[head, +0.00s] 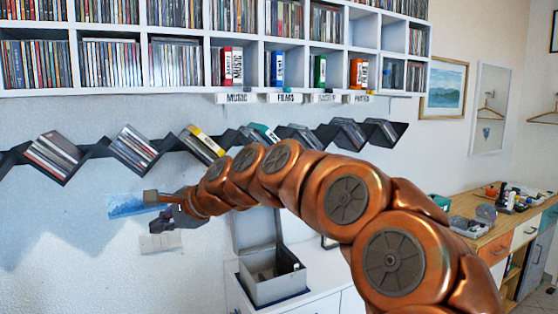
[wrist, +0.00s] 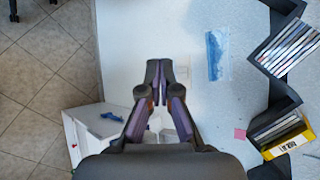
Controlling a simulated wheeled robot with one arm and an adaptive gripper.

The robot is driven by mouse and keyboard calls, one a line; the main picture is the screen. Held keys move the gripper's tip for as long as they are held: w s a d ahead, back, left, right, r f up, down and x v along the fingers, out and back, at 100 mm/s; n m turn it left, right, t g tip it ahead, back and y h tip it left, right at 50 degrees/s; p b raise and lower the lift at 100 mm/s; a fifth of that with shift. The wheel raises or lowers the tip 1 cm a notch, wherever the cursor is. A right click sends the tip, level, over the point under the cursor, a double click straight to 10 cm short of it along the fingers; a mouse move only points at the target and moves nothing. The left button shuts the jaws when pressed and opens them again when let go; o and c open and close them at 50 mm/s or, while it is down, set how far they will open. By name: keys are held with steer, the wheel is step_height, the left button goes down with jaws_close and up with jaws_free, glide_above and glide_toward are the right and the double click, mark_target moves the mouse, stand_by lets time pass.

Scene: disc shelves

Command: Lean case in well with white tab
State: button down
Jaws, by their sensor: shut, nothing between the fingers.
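A black zigzag shelf (head: 92,152) runs along the wall, and its V-shaped wells hold leaning cases. A yellow case (head: 206,139) leans in one well; it also shows in the wrist view (wrist: 291,143). I cannot make out a white tab on any well, nor tell which case is meant. My gripper (head: 152,208) is in front of the wall, below the shelf and apart from it. In the wrist view its fingertips (wrist: 167,69) come together with nothing between them. My arm covers part of the wall below the right-hand wells.
A white cube shelf (head: 205,92) full of discs hangs above, with labelled boxes. A grey open box (head: 272,289) stands on a white cabinet below. A wooden desk (head: 490,240) stands at right.

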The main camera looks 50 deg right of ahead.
steer(key=w+d+r+m+t+h, duration=0.1)
steer(key=w+d+r+m+t, duration=0.2)
steer(key=d, duration=0.4)
steer(key=d+r+m+t+h, duration=0.1)
steer(key=d+r+m, duration=0.25)
steer(key=d, duration=0.45)
steer(key=m+t+h+b, duration=0.1)
steer(key=m+t+h, duration=0.1)
steer(key=m+h, duration=0.95)
glide_toward(275, 141)
steer(key=w+d+m+y+p, duration=0.2)
steer(key=w+d+y, duration=0.1)
steer(key=w, duration=0.3)
steer(key=shift+d+r+m+p, duration=0.2)
steer(key=shift+d+m+p, duration=0.15)
steer(key=shift+d+m, duration=0.1)
steer(key=shift+w, duration=0.15)
